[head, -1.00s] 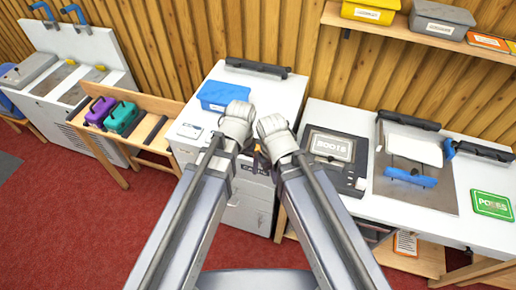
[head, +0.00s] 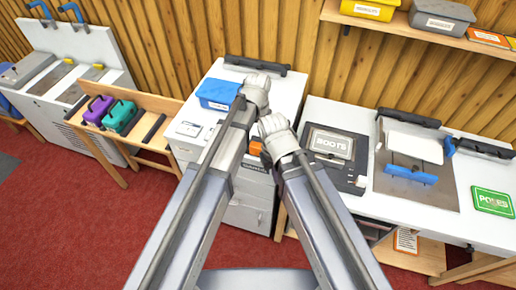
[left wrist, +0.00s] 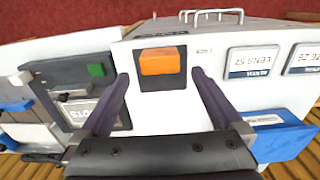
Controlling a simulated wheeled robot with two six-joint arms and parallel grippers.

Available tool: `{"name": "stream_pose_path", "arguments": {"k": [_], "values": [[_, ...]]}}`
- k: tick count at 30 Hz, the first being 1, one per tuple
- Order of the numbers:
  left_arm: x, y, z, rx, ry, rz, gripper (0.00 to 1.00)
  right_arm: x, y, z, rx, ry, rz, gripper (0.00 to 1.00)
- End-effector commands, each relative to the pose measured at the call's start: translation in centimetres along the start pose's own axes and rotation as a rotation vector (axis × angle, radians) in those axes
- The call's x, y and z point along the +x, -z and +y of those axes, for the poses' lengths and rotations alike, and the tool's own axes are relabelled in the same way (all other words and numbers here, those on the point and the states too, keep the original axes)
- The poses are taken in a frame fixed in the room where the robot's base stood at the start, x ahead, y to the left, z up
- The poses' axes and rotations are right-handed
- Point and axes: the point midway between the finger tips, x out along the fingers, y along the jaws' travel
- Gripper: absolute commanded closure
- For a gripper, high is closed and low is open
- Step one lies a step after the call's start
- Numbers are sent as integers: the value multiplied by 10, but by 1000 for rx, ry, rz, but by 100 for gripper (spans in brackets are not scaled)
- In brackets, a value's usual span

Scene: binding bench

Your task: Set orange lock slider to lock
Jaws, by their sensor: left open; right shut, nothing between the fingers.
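The orange lock slider (left wrist: 159,62) sits in a dark recess on the white cabinet top, at the recess's upper side in the left wrist view. It shows partly between my arms in the head view (head: 256,146). My left gripper (left wrist: 160,74) is open, its two dark fingers either side of the recess with the slider between them in the picture. I cannot tell whether they touch it. My right gripper (head: 268,124) is shut and empty beside the slider in the head view; its fingertips are hard to make out. Small lettering near the recess is unreadable.
A blue box (head: 217,94) stands on the same cabinet top near white label plates (left wrist: 251,61). To the right is a white bench with a dark framed device (head: 335,144) and a grey board (head: 424,188). A side table (head: 150,130) holds purple and green handled items.

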Motion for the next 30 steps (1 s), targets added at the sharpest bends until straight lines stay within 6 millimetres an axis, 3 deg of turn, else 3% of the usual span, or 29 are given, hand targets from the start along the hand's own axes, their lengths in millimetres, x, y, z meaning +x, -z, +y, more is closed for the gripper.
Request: {"name": "stream_pose_path", "arguments": {"k": [15, 27, 30], "values": [[64, 0, 0, 0, 0, 0, 0, 64, 4, -6, -1, -1, 0, 100], [69, 0, 0, 0, 0, 0, 0, 68, 4, -6, -1, -1, 0, 100], [69, 0, 0, 0, 0, 0, 10, 68, 4, -6, -1, -1, 0, 100]]}}
